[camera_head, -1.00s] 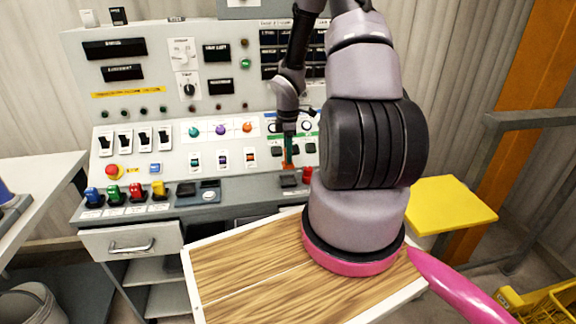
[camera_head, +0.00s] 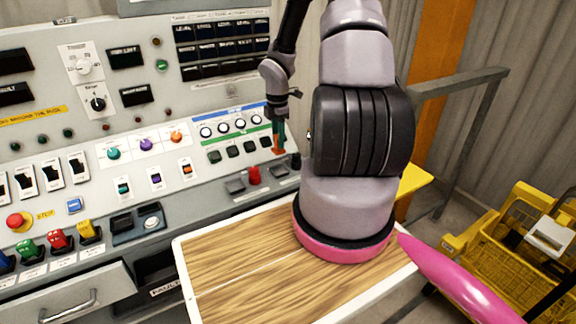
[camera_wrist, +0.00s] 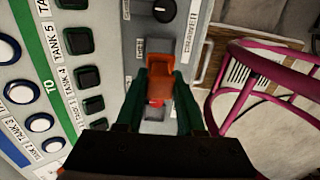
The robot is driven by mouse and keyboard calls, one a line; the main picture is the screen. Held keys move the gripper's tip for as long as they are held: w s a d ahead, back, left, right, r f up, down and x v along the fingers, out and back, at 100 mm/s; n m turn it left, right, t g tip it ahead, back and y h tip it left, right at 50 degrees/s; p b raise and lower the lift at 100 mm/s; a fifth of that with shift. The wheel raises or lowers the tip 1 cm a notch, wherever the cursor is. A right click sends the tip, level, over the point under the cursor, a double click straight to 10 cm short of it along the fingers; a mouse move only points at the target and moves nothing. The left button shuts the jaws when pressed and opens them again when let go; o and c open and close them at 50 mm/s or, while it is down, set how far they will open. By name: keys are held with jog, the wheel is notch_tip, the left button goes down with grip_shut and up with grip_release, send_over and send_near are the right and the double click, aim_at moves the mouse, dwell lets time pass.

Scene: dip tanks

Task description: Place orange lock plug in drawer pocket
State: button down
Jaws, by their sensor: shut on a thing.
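My gripper (camera_wrist: 160,82) is shut on the orange lock plug (camera_wrist: 159,78), which sits between its two green fingers in the wrist view. In the head view my gripper (camera_head: 278,140) points down over the right end of the control console, with the plug's orange tip (camera_head: 279,151) showing below the fingers. The grey drawer (camera_head: 75,305) with a metal bar handle is at the lower left. I cannot see any pocket inside it. A dark compartment (camera_head: 155,268) with a partly hidden label lies right of the drawer.
A red plug (camera_head: 253,175) stands on the console ledge near my gripper. The wood-topped table (camera_head: 240,262) is bare in front. A pink tubular frame (camera_wrist: 262,72) is at the right of the wrist view. Yellow crates (camera_head: 490,240) are at the far right.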

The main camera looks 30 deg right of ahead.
notch_tip(320, 180, down, 4)
jog(key=shift+d+f, duration=0.1)
jog(key=shift+f, duration=2.05)
jog(key=c, duration=0.5)
grip_release()
jog(key=shift+f, duration=0.15)
